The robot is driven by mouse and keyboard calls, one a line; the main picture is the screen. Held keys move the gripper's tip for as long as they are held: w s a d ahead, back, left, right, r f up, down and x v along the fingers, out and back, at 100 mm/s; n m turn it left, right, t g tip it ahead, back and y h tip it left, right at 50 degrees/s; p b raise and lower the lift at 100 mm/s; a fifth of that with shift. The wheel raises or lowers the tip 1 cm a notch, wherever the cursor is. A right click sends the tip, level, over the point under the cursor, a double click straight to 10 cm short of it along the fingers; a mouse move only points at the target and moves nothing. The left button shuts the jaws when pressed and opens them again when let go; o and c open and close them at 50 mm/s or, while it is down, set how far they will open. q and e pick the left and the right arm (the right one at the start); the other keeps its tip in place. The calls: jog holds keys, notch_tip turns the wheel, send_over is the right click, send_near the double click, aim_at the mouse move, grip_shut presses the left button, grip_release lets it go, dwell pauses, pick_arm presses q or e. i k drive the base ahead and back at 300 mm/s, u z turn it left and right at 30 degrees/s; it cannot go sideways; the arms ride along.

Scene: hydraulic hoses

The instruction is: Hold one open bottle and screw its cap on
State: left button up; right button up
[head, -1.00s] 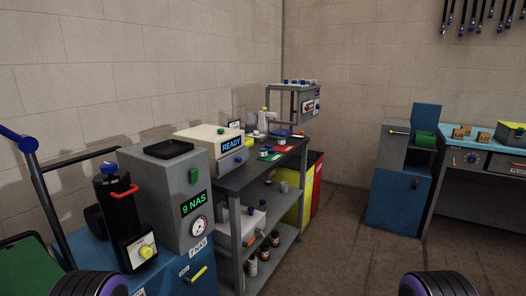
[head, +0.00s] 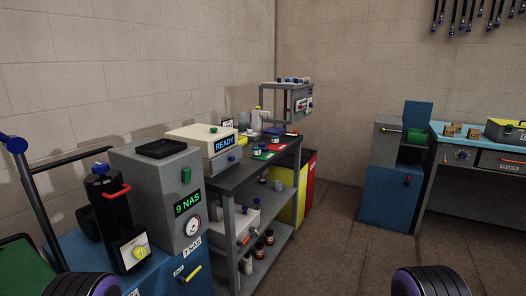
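Small bottles stand on the dark bench (head: 232,179) in the middle of the head view. One small bottle with a white label (head: 257,150) is near a green mat (head: 263,156), and another (head: 275,140) is near a red mat (head: 278,147). Several brown bottles, one of them here (head: 259,250), stand on the lower shelf. They are too small for me to tell which are open or where a loose cap lies. Neither gripper shows; only rounded dark parts of mine appear at the bottom left and bottom right.
A blue cabinet (head: 389,200) stands right. The floor (head: 340,250) between is clear.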

aim_at(255, 147)
jog(key=z, duration=1.2)
jog(key=i, duration=4.55)
jog(key=u, duration=4.25)
